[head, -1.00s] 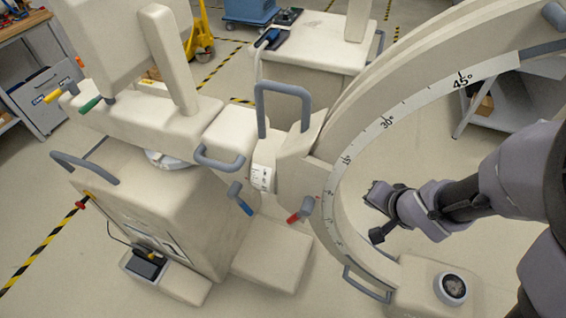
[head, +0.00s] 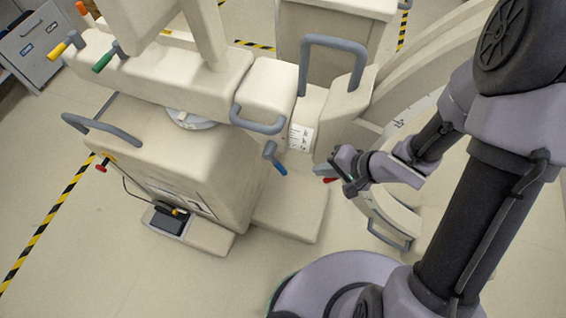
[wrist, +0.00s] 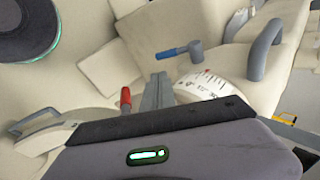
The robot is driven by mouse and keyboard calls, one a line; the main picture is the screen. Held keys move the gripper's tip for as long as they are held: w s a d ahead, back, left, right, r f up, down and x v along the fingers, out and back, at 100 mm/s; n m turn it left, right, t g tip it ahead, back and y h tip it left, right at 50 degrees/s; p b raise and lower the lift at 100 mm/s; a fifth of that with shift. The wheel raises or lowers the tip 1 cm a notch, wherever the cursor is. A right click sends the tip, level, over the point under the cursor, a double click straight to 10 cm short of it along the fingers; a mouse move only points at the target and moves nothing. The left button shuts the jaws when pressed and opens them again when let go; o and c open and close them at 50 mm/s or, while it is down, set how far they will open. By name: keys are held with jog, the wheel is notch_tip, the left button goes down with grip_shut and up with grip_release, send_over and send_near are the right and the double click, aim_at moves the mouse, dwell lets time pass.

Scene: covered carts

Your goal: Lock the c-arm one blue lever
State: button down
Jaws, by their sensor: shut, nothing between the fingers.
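The blue lever (head: 280,167) hangs from a grey pivot on the side of the cream c-arm cart, its blue tip slanting down to the right. In the wrist view the blue lever (wrist: 167,53) lies beyond the fingertips, with its grey pivot to its right. My gripper (head: 332,174) is shut and empty, to the right of the blue lever and apart from it. In the wrist view my gripper's fingers (wrist: 158,88) point toward the blue lever. A red lever (head: 329,180) is close by my gripper and partly covered by it; it also shows in the wrist view (wrist: 126,99).
The c-arm cart (head: 170,150) has a grey U-handle (head: 335,60) above the levers and a side handle (head: 257,122). The curved c-arm (head: 440,70) is behind my arm. Yellow (head: 62,48) and green levers (head: 105,60) stand at upper left. Floor is free in front.

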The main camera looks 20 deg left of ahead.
jog(key=b, duration=0.9)
send_near(283, 169)
jog(key=x, duration=0.5)
jog(key=shift+d+f, duration=0.15)
jog(key=shift+f, duration=0.3)
jog(key=shift+w+a+f, duration=0.1)
jog(key=shift+a, duration=0.45)
